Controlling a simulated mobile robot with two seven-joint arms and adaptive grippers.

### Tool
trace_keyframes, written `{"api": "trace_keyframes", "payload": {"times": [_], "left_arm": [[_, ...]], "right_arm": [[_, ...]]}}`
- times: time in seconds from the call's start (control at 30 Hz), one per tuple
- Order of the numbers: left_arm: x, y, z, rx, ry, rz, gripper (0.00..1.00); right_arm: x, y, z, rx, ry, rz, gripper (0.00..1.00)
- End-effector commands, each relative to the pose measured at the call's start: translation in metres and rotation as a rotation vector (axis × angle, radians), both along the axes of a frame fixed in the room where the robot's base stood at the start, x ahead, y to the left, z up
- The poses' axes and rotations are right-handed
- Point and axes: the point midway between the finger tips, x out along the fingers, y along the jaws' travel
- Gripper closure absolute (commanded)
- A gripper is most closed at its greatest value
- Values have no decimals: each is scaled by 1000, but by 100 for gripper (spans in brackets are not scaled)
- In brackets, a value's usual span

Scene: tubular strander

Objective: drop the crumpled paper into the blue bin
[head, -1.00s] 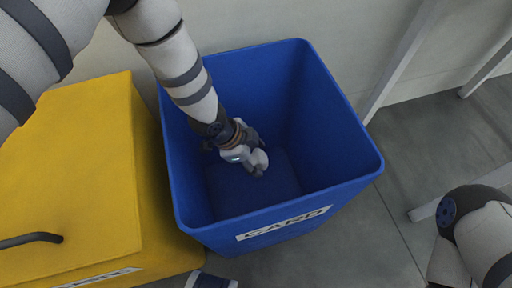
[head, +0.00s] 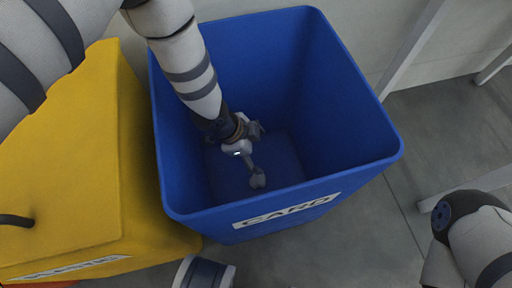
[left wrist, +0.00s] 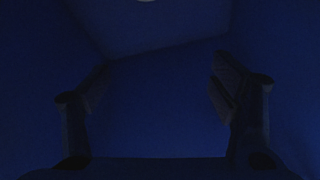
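The blue bin (head: 300,80) stands open in the middle of the head view, with a white label on its front. My left arm reaches down inside it. My left gripper (head: 260,155) is below the rim, over the bin floor, with its fingers spread wide. The left wrist view shows its two fingers (left wrist: 160,95) far apart, with nothing between them and dark blue walls around. I cannot clearly make out the crumpled paper; a small pale patch is cut off at the top edge of the left wrist view. My right gripper is out of view.
A yellow bin (head: 75,160) with a dark handle stands close to the left of the blue bin. A grey metal frame leg (head: 412,45) rises behind on the right.

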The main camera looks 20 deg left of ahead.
Motion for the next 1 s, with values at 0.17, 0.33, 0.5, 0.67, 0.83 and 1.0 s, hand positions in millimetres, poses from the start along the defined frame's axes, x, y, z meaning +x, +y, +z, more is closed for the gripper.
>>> {"api": "trace_keyframes", "payload": {"times": [0.17,0.33,0.5,0.67,0.83,1.0], "left_arm": [[0,0,1,0,0,0,21],[-5,10,27,-1,-2,2,21],[-12,21,58,0,-1,3,21],[-15,25,69,0,0,1,21],[-15,25,69,0,0,0,21],[-15,25,71,0,-1,0,21]], "right_arm": [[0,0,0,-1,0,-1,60],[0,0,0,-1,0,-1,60],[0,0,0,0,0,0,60],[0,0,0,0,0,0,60],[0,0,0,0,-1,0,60],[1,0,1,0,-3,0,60]]}}
